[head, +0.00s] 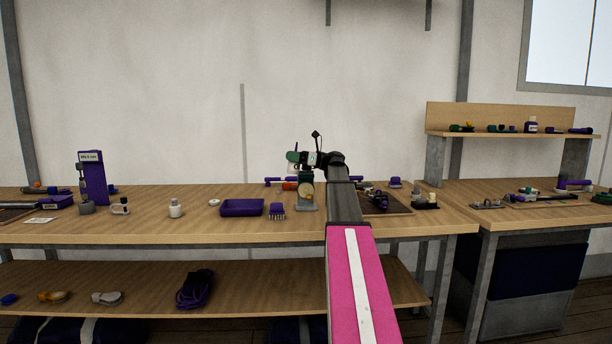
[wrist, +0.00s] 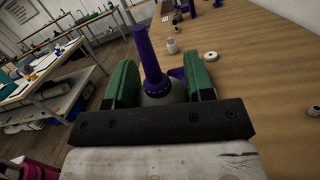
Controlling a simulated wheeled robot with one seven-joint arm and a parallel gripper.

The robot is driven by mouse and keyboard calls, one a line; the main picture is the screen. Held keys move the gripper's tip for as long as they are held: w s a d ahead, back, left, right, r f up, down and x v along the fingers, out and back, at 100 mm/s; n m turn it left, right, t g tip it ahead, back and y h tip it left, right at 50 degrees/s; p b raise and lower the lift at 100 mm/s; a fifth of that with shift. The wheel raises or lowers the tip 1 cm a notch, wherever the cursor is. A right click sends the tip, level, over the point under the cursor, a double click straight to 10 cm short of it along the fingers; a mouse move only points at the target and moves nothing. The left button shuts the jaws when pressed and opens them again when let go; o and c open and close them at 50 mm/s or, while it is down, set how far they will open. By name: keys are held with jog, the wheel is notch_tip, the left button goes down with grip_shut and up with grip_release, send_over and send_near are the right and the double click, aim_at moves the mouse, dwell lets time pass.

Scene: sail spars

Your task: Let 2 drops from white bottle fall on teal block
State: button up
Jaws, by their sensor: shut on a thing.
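My gripper (head: 293,159) is above the back of the bench in the head view, reaching left. In the wrist view its two green finger pads (wrist: 159,85) are shut on a pale grey-white bottle (wrist: 160,98) with a long purple spout (wrist: 148,55). The bottle sits between the pads and the spout points away from the wrist. Its lower part is hidden by the dark gripper bar. I cannot make out a drop at the spout. I cannot pick out the teal block in either view; my arm and gripper cover part of the bench.
A dark board (head: 397,208) lies right of my arm. Bench is clear around the small bottle.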

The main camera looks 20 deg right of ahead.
jog(key=shift+s+a+f+n+g+h, duration=0.2)
jog(key=shift+a+n+g+h, duration=0.25)
jog(key=shift+n+h, duration=0.4)
jog(key=shift+r, duration=2.1)
